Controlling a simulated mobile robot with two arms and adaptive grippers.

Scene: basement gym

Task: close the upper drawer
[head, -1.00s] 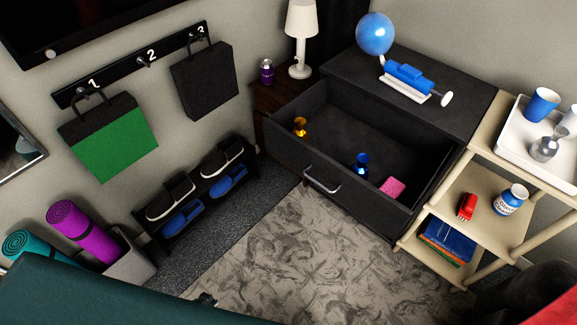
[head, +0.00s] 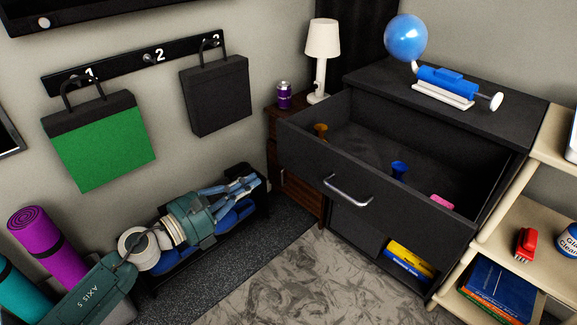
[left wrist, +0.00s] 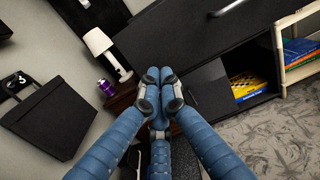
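The upper drawer (head: 305,155) of the black dresser is pulled far out, with its silver bar handle (head: 347,190) on the front. Inside lie an orange item (head: 320,130), a blue item (head: 399,170) and a pink block (head: 441,201). My left gripper (head: 257,183) is left of and apart from the drawer front, in front of the shoe rack. In the left wrist view its blue fingers (left wrist: 160,74) come together at the tips, with nothing seen between them. The handle also shows at the top of that view (left wrist: 232,7). My right gripper is out of view.
A nightstand (head: 300,195) with lamp (head: 322,45) and purple can (head: 284,95) is behind left. The floor in front is clear.

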